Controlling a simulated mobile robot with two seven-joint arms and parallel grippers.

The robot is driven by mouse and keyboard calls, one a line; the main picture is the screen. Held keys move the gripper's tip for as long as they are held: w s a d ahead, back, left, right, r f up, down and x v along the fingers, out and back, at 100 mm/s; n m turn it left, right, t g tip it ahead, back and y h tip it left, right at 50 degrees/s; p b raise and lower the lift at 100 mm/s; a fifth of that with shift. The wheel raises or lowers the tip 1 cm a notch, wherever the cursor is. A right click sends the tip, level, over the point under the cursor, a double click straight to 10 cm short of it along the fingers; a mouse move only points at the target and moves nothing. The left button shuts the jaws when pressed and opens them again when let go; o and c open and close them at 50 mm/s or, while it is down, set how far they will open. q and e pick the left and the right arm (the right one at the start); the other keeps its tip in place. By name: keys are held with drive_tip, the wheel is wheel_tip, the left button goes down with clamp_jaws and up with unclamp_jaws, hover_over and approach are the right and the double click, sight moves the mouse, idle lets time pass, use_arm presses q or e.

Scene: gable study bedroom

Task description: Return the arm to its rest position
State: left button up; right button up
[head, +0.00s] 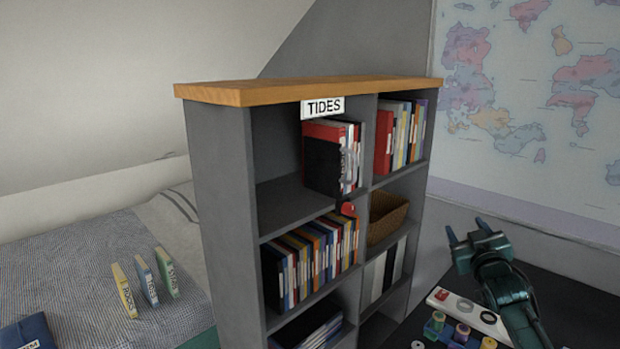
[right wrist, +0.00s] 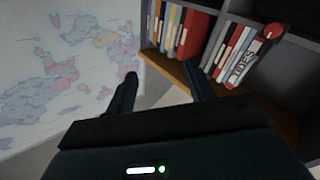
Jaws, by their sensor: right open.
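My right gripper (head: 467,233) is at the right of the head view, raised above the dark desk and to the right of the grey bookcase (head: 222,190). Its two fingers are apart with nothing between them. In the right wrist view the open fingers (right wrist: 160,76) point toward the gap between the wall map and the shelves, touching nothing that I can see. My left gripper is not in view.
The bookcase has a wooden top (head: 310,88), a TIDES label (head: 322,107) and several books. A wicker basket (head: 386,217) sits in it. Spools (head: 462,332) and a white strip (head: 470,312) lie on the desk (head: 585,312). A wall map (head: 530,90) hangs behind. A bed (head: 70,265) is left.

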drive_tip(key=s+a+f+g+y, duration=0.1)
drive_tip(key=s+a+f+g, duration=0.1)
drive_tip(key=s+a+f, duration=0.7)
drive_tip(key=s+a+f+g+y, duration=0.25)
drive_tip(key=s+f, duration=0.55)
drive_tip(key=f, duration=0.6)
drive_tip(key=s+a+f+g, duration=0.1)
drive_tip(key=s+a+f, duration=0.1)
drive_tip(key=s, duration=0.5)
drive_tip(key=s+a+f+g+y, duration=0.1)
drive_tip(key=s+a, duration=0.3)
drive_tip(key=s, duration=0.4)
drive_tip(key=s+a+f+g, duration=0.1)
drive_tip(key=s+a+f, duration=0.2)
drive_tip(key=s, duration=0.4)
drive_tip(key=shift+s+a+g, duration=0.15)
drive_tip(key=shift+s+g, duration=0.2)
